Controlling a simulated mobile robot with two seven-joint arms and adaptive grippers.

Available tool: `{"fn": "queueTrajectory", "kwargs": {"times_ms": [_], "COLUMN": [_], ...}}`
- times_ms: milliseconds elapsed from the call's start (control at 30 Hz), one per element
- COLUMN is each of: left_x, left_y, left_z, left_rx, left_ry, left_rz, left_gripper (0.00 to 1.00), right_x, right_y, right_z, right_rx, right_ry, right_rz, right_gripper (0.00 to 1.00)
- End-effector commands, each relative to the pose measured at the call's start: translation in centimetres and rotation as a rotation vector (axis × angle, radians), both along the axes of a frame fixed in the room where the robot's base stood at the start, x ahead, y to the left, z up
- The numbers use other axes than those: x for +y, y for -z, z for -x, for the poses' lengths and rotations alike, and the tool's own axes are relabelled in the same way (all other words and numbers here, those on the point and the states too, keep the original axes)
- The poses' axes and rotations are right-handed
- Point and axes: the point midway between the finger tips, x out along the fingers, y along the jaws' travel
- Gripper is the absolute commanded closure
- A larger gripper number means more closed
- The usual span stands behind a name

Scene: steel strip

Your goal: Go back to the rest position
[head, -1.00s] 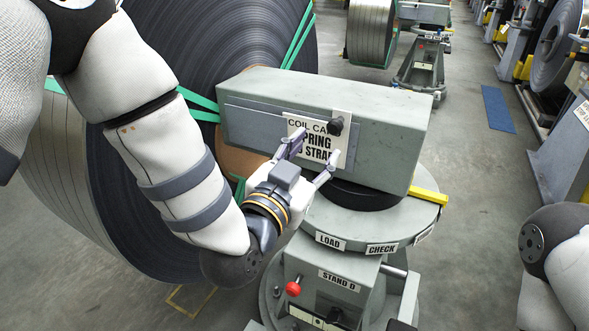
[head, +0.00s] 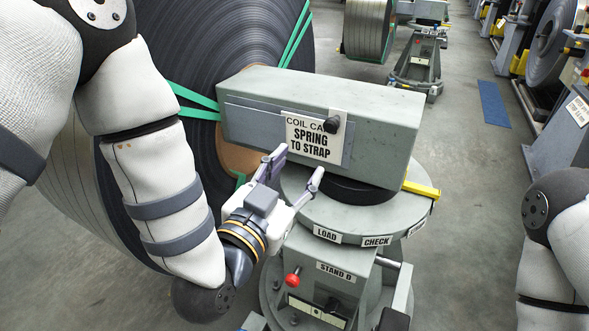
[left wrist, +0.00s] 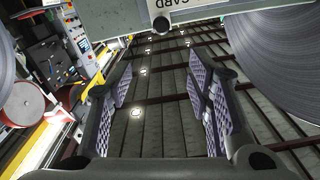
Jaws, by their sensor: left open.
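My left gripper (head: 294,172) is open and empty, in front of and below the sign on the grey box-shaped head (head: 390,130) of the stand. In the left wrist view its two fingers (left wrist: 162,100) are spread with nothing between them. The sign (head: 312,138) reads "SPRING TO STRAP" and has a black knob (head: 332,125) at its upper right. The gripper is apart from the sign and knob. My right arm shows at the right edge of the head view, but its gripper is out of frame.
A large strapped steel coil (head: 215,50) stands behind my left arm. The stand's round table (head: 350,215) with "LOAD" and "CHECK" labels lies just right of the gripper. A red knob (head: 292,280) and yellow bar (head: 422,189) stick out. Open floor (head: 480,240) lies right of the stand.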

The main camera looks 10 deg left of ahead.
Motion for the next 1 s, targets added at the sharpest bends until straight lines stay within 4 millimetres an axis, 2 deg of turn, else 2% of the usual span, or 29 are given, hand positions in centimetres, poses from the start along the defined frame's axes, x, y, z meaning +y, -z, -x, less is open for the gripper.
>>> {"fn": "queueTrajectory", "kwargs": {"times_ms": [133,333,367,467,500,567,600,667,700,733,767,800,833,900,1000], "left_x": [0.0,0.0,0.1,1.3,2.1,3.7,4.9,6.7,8.0,9.0,9.9,11.1,11.9,13.6,15.2], "left_y": [-0.4,0.0,0.6,5.6,8.8,13.9,17.2,21.4,23.9,25.4,26.8,28.3,29.1,30.3,30.6], "left_z": [0.0,0.0,0.1,1.3,2.5,5.1,7.3,11.2,14.2,16.5,18.9,22.2,24.5,29.5,34.6], "left_rx": [-0.006,0.000,0.020,0.192,0.307,0.502,0.635,0.830,0.960,1.055,1.150,1.269,1.352,1.521,1.691], "left_ry": [0.000,0.000,-0.001,-0.008,-0.015,-0.036,-0.054,-0.092,-0.121,-0.147,-0.173,-0.211,-0.239,-0.306,-0.381], "left_rz": [0.000,0.000,-0.002,-0.017,-0.025,-0.037,-0.043,-0.049,-0.055,-0.058,-0.060,-0.065,-0.069,-0.077,-0.088], "left_gripper": [0.54,0.54,0.54,0.54,0.54,0.54,0.54,0.54,0.54,0.54,0.54,0.54,0.54,0.54,0.54], "right_x": [0.0,0.0,0.0,0.0,0.0,0.0,0.0,0.0,0.0,0.0,0.0,0.0,0.0,0.0,0.0], "right_y": [-0.6,-0.5,-0.6,-0.6,-0.6,-0.6,-0.6,-0.6,-0.6,-0.6,-0.6,-0.6,-0.6,-0.6,-0.6], "right_z": [-0.7,-0.6,-0.6,-0.6,-0.6,-0.6,-0.6,-0.6,-0.6,-0.6,-0.6,-0.6,-0.6,-0.6,-0.6], "right_rx": [-0.024,-0.020,-0.022,-0.022,-0.022,-0.021,-0.021,-0.021,-0.021,-0.021,-0.021,-0.021,-0.021,-0.021,-0.021], "right_ry": [0.000,0.002,0.005,0.004,0.004,0.004,0.004,0.004,0.004,0.004,0.004,0.004,0.004,0.004,0.004], "right_rz": [0.000,-0.001,-0.001,-0.001,-0.001,-0.001,-0.001,-0.001,-0.001,-0.001,-0.001,-0.001,-0.001,-0.001,-0.001], "right_gripper": [0.60,0.60,0.60,0.60,0.60,0.60,0.60,0.60,0.60,0.60,0.60,0.60,0.60,0.60,0.60]}}
